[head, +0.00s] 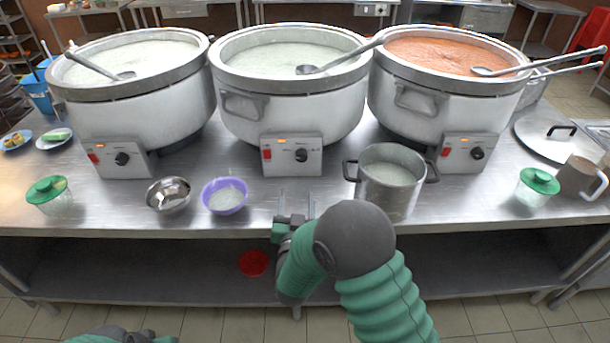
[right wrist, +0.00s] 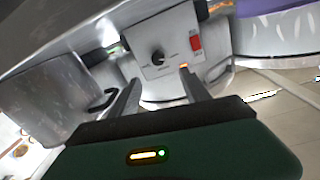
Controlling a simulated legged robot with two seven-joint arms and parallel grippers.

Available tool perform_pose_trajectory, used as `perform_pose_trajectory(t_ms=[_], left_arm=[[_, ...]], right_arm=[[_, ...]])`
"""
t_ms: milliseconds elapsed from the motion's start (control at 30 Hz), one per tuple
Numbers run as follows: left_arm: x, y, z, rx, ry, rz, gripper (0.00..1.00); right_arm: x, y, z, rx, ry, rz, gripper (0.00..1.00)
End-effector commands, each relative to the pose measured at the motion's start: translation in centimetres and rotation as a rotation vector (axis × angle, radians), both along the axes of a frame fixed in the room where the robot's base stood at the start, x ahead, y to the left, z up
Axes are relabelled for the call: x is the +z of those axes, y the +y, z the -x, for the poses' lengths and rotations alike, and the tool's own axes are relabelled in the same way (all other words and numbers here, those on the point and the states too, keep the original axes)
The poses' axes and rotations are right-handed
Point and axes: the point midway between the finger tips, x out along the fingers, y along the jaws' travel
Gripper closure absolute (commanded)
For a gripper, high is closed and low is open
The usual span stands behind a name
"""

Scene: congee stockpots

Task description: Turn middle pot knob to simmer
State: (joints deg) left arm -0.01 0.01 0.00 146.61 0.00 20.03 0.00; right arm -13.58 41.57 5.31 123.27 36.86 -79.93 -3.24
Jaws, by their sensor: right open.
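The middle pot (head: 290,95) is a large white stockpot of pale congee, with a ladle resting in it. Its control box (head: 291,154) carries a black round knob (head: 301,155), a red switch and a lit orange light. The knob also shows in the right wrist view (right wrist: 158,58), beyond and between my fingers. My right gripper (head: 296,205) is open and empty, in front of and below the control box, apart from the knob. The right wrist view shows its two fingers (right wrist: 163,100) spread.
A small steel pot (head: 390,180) stands right of my gripper. A purple bowl (head: 225,196) and a steel bowl (head: 168,195) stand left of it. The left pot (head: 140,110) and right pot (head: 440,110) flank the middle one.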

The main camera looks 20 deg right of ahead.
Motion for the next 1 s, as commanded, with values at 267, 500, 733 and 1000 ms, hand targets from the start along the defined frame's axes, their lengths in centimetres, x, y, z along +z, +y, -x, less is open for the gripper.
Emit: perform_pose_trajectory(t_ms=[267,500,733,1000], left_arm=[[-0.3,0.0,0.0,0.0,0.001,0.0,0.64],[-0.6,0.0,0.1,0.0,0.001,0.0,0.64],[-0.7,0.0,0.1,0.0,0.001,0.0,0.64],[-0.7,0.0,0.1,0.0,0.001,0.0,0.64]], right_arm=[[0.0,-3.0,-6.6,-0.002,-0.002,-0.005,0.45],[0.0,-4.6,-12.0,-0.001,-0.001,-0.001,0.45],[0.1,-5.2,-14.2,0.0,0.0,0.0,0.45],[0.1,-5.3,-14.2,0.001,0.001,-0.002,0.5]])
